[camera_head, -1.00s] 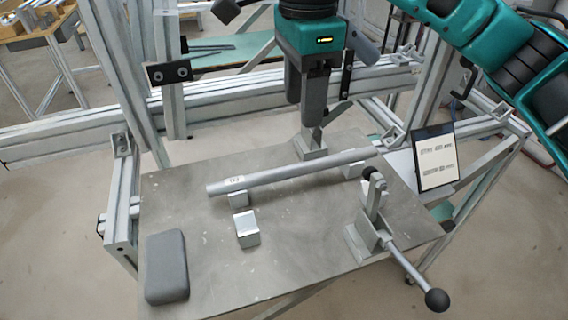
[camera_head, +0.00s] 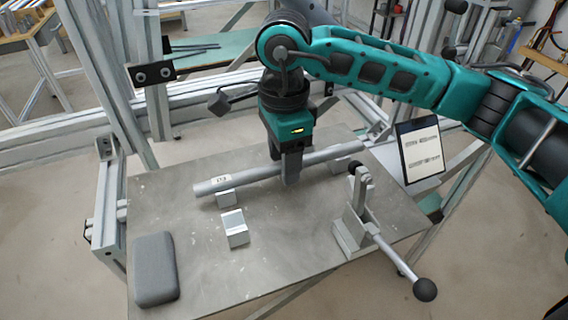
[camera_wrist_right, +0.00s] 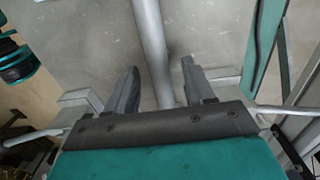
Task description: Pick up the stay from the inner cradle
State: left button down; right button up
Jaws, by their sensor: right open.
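The stay is a long grey metal tube (camera_head: 238,177) with a small label near its left end. It lies across a small block cradle (camera_head: 226,197) at its left, with another support (camera_head: 344,164) under its right part. My right gripper (camera_head: 290,181) points down at the middle of the stay and hides a short piece of it. In the right wrist view the stay (camera_wrist_right: 150,40) runs between the two spread fingers (camera_wrist_right: 160,66), with a gap on each side. My left gripper is not in view.
A second small block (camera_head: 236,232) stands in front of the left cradle on the metal plate (camera_head: 200,265). A grey pad (camera_head: 154,268) lies at the plate's left. A lever clamp (camera_head: 352,232) with a ball handle (camera_head: 425,289) stands at the right, near a tablet (camera_head: 419,150).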

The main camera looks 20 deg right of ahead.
grip_shut()
dwell(0.5)
